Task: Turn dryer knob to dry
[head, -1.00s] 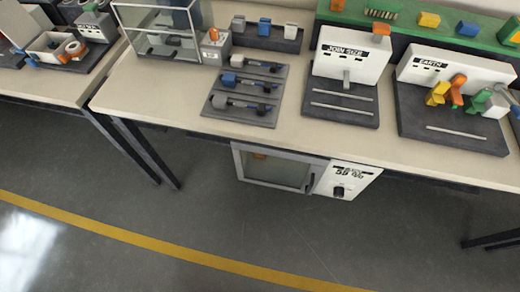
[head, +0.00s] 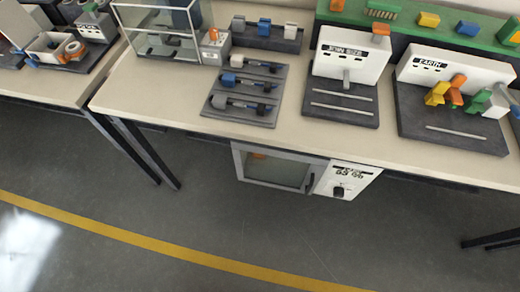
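The dryer (head: 235,165) hangs under the front edge of the workbench, near the middle of the head view. It has a grey-framed glass door that looks shut, with a small orange thing dimly visible behind the glass. Its white control panel (head: 350,173) is on the right side, with a dark label and a printed number that is too small to read surely. The black dryer knob (head: 338,191) sits low on this panel. Which way the knob points is too small to tell. My gripper is not in view.
The workbench (head: 300,135) carries a "JOHN SIZE"-like station (head: 345,85), an "EARTH" station (head: 455,95), a dark rack of blue and grey parts (head: 243,95) and a clear box (head: 160,35). The floor (head: 220,220) before the dryer is clear; table legs (head: 135,150) stand left.

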